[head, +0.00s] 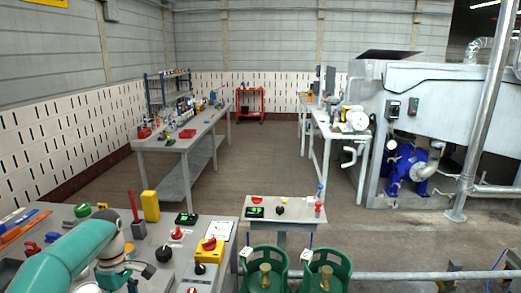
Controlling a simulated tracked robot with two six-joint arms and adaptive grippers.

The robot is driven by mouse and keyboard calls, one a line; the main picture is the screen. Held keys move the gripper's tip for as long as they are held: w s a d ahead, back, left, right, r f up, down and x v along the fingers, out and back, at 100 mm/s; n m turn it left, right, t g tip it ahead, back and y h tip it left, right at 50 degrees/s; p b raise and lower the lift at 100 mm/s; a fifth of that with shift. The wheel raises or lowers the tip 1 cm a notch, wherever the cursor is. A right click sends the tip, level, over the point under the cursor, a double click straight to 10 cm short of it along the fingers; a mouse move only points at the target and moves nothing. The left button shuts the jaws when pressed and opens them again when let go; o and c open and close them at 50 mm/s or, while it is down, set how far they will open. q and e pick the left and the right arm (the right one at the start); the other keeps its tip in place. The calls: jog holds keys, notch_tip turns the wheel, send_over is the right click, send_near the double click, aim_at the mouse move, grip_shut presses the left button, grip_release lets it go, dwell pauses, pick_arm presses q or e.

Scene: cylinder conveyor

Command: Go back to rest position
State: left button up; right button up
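My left arm, teal with grey joints, comes in from the lower left over the near workbench (150,236). It bends down at a grey joint, and its lower end runs to the bottom edge of the head view. I cannot make out the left gripper's fingers there. My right arm and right gripper do not show. Two green gas cylinders (264,281) (324,281) with brass valves stand side by side at the bottom middle, right of the near workbench. No gripper shows at either of them.
The near workbench holds a yellow box (150,206), a yellow box with a red button (209,250), and several knobs and tools. A small control table (285,211) stands behind the cylinders. A grey rail (420,275) runs right. Open floor (258,165) lies beyond.

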pick_arm(q)
jog(key=s+d+f+m+g+b, duration=0.1)
jog(key=s+d+f, duration=0.15)
jog(key=f, duration=0.25)
jog(key=s+d+f+m+h+b, duration=0.1)
jog(key=s+d+f, duration=0.15)
jog(key=f, duration=0.35)
jog(key=s+d+f+m+g+b, duration=0.1)
jog(key=d+f, duration=0.2)
jog(key=f, duration=0.2)
jog(key=s+d+f+m+t+h+b, duration=0.1)
jog(key=s+d+f+m+t, duration=0.1)
jog(key=s+d+f+m, duration=0.3)
jog(key=s+d+f+m+t+h+b, duration=0.1)
jog(key=s+d+f+m+t, duration=0.1)
jog(key=s+d+f+m, duration=0.4)
jog(key=s+d+f, duration=0.2)
jog(key=s+f, duration=0.3)
jog(key=s, duration=0.3)
jog(key=shift+s+d+m+t+h+b, duration=0.2)
jog(key=shift+d+m+t+h+b, duration=0.1)
jog(key=shift+t, duration=0.1)
jog(key=shift+f, duration=0.1)
